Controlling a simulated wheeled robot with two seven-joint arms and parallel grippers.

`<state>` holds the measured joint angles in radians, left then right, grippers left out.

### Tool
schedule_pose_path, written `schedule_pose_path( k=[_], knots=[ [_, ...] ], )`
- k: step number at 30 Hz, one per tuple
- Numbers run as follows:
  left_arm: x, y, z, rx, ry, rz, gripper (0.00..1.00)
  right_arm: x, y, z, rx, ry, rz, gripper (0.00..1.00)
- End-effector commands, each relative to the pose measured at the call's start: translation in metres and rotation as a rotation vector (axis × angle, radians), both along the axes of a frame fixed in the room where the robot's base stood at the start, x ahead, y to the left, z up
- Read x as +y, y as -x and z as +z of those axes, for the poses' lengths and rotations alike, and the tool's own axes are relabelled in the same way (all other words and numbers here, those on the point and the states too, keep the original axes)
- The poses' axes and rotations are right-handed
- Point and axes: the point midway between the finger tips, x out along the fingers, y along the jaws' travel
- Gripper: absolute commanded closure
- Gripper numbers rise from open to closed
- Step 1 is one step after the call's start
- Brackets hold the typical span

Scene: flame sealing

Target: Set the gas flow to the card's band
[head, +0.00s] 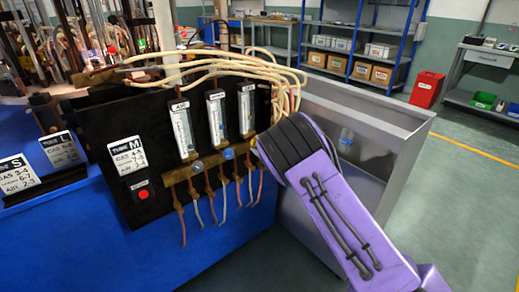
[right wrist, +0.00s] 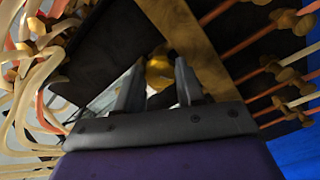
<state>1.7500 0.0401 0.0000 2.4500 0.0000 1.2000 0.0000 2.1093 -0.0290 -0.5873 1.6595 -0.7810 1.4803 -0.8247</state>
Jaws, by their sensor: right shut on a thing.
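A black panel (head: 103,165) carries three upright flow tubes: left (head: 182,130), middle (head: 216,118) and right (head: 247,108). My right gripper (right wrist: 160,82) is shut on a yellow knob (right wrist: 158,66), with one finger on each side. In the head view my right arm hides this grip, below the right tube. My left gripper is out of view.
Cream hoses (head: 235,65) loop over the panel top, and thin copper-coloured tubes (head: 213,200) hang below the knobs. A grey metal cabinet (head: 355,105) stands close on the right. Cards marked S (head: 17,175) and L (head: 62,149) stand on the blue bench (head: 80,230).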

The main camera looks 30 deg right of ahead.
Motion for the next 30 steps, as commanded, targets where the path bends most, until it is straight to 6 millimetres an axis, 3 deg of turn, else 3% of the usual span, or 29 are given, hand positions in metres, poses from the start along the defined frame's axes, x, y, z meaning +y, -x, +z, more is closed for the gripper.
schedule_pose_path(
  k=[17, 18, 20, 30],
  knots=[
    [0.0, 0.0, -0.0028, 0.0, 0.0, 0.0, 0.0, 0.0004, 0.0002, -0.0009, -0.001, 0.035, 0.0, 0.93],
    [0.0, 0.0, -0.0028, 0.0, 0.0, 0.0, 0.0, 0.0004, 0.0002, -0.0009, -0.001, 0.035, 0.0, 0.59],
    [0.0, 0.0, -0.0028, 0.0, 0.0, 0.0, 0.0, 0.0003, 0.0002, -0.001, -0.001, 0.035, 0.0, 0.4],
    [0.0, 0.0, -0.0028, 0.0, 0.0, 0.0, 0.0, -0.0001, 0.0033, -0.0005, -0.001, 0.035, 0.001, 0.37]
  ],
)
